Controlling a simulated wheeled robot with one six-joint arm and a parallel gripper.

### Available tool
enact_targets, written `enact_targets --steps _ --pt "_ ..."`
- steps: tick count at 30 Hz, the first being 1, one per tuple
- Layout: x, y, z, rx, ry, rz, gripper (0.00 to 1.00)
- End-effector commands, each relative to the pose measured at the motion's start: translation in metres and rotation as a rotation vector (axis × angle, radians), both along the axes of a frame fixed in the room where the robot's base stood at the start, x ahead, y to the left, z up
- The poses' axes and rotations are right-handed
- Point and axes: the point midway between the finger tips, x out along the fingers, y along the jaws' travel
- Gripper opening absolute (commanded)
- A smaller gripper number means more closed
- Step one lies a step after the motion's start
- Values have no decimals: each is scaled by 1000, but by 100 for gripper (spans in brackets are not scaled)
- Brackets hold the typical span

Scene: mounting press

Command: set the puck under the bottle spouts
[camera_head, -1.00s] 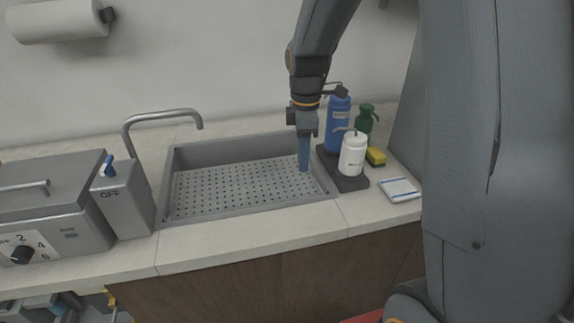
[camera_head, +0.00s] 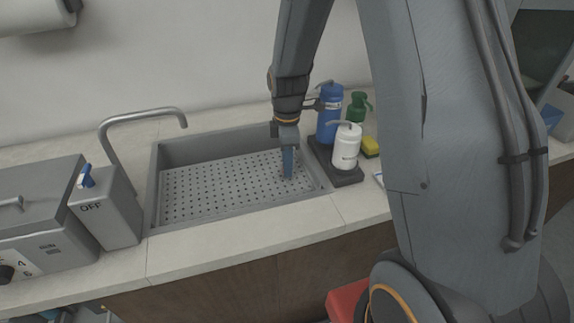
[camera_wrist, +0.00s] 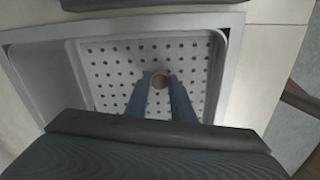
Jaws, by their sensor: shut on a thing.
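The puck (camera_wrist: 159,80) shows in the wrist view as a small round brownish piece between the blue fingertips of my gripper (camera_wrist: 160,78). In the head view my gripper (camera_head: 288,175) points down over the right part of the sink, and the puck is hardly visible there. My gripper is shut on the puck. A blue bottle (camera_head: 328,112) and a white bottle (camera_head: 346,147), each with a spout, stand on a dark tray (camera_head: 347,178) just right of the sink. I cannot tell the puck's exact height above the sink's perforated plate.
The sink (camera_head: 215,187) has a perforated plate and a tall faucet (camera_head: 142,113) at its left. A grey box marked OFF (camera_head: 107,208) stands left of it. A green bottle (camera_head: 357,106) and a yellow sponge (camera_head: 370,147) sit behind the tray's right side.

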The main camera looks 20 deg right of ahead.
Motion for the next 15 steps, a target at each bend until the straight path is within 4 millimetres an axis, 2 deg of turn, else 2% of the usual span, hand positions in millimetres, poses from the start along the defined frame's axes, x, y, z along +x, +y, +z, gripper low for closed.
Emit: enact_targets --steps 4,15 --pt "0 0 -12 0 0 -1 1" --pt "0 -1 -16 0 0 -1 1"
